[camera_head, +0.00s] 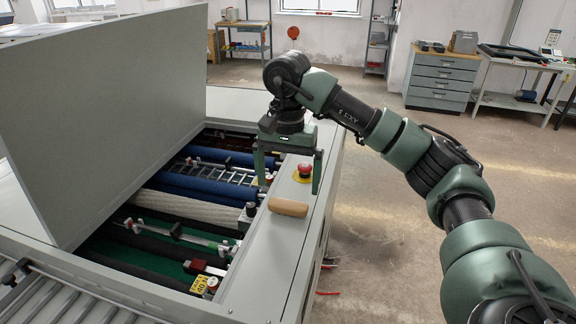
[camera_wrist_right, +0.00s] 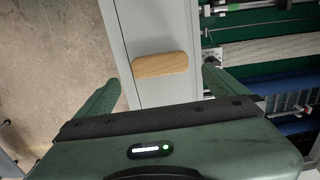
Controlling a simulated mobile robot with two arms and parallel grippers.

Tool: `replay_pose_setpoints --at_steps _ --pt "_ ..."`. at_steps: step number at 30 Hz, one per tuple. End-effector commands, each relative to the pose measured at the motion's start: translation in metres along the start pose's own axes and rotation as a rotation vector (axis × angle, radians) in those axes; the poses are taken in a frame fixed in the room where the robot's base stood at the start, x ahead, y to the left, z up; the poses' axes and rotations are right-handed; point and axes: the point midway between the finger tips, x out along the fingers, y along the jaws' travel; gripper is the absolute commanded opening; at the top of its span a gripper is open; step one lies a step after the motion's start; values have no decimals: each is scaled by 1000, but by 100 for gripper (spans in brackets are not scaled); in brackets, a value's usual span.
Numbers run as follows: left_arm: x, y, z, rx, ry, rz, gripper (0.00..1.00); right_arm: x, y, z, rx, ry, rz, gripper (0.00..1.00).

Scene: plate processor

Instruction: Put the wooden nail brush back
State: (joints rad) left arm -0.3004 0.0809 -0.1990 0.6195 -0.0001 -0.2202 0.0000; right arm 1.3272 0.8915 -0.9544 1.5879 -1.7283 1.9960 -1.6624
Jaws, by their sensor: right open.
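The wooden nail brush (camera_head: 288,207) lies on the light grey side rim of the plate processor (camera_head: 262,262), just in front of the red emergency stop button. Its plain wooden back faces up and no bristles show. My right gripper (camera_head: 289,187) points down over the rim, open and empty, a little beyond the brush in the head view. In the right wrist view the brush (camera_wrist_right: 160,65) lies across the rim, just ahead of the gap between the open fingers (camera_wrist_right: 160,80). My left gripper is not in view.
The red emergency stop button (camera_head: 305,170) on its yellow base stands close to my right gripper's fingers. The raised grey lid (camera_head: 110,110) stands left of the open roller bay (camera_head: 190,215). A drawer cabinet (camera_head: 440,80) and a table stand at the back right. Open floor lies right of the machine.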

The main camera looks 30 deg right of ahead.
Motion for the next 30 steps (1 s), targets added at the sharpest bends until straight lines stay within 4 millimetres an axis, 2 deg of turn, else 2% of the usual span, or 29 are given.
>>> replay_pose_setpoints --at_steps 3,11,30 --pt "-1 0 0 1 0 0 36 -27 0 -1 2 5 -2 100" --pt "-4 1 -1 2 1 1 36 -56 0 -1 1 2 -1 100" --pt "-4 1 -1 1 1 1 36 -60 0 0 1 0 1 100"
